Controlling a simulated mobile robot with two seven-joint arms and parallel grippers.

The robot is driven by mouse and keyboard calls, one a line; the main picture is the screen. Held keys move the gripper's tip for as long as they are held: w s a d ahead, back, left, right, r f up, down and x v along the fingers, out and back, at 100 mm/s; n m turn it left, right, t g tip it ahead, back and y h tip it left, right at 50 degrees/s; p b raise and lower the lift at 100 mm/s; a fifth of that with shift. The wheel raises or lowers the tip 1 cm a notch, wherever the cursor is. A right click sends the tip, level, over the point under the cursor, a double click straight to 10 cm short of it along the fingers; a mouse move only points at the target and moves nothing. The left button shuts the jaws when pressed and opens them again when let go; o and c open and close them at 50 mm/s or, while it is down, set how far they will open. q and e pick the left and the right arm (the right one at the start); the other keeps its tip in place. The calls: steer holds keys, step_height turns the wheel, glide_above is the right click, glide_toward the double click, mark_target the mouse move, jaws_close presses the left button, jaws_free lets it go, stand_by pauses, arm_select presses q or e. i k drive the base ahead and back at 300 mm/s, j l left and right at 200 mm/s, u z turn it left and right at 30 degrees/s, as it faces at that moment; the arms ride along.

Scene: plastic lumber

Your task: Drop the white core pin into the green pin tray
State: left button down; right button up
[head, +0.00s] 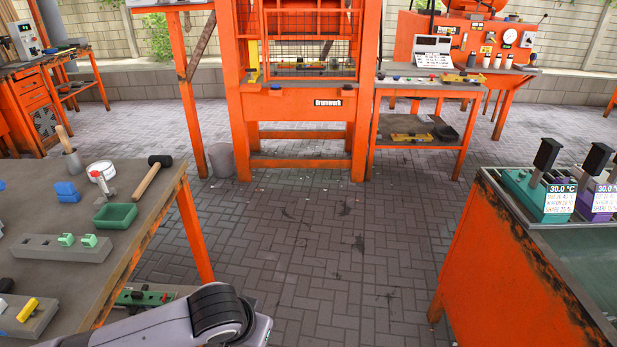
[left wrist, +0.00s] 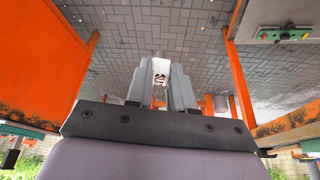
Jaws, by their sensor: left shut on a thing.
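The green pin tray (head: 115,216) sits on the left workbench in the head view and looks empty. My left gripper (left wrist: 160,80) shows in the left wrist view, its two grey fingers closed on a small white piece (left wrist: 161,70), which looks like the white core pin. The fingers hide much of it. Paving lies beyond it, so the grip is away from the bench top. In the head view only a link of my left arm shows at the bottom; its gripper is out of frame. My right gripper is not in view.
An orange bench (head: 510,270) stands at right. The paved floor between is clear.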

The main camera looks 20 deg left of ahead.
mark_target(114, 217)
steer(key=i+u, duration=0.25)
steer(key=i, duration=0.2)
steer(key=i+u, duration=0.25)
steer(key=i, duration=0.15)
steer(key=i+j+z, duration=0.1)
steer(key=i, duration=0.9)
steer(key=i+l+u, duration=0.15)
steer(key=i+u, duration=0.45)
steer(key=u, duration=0.95)
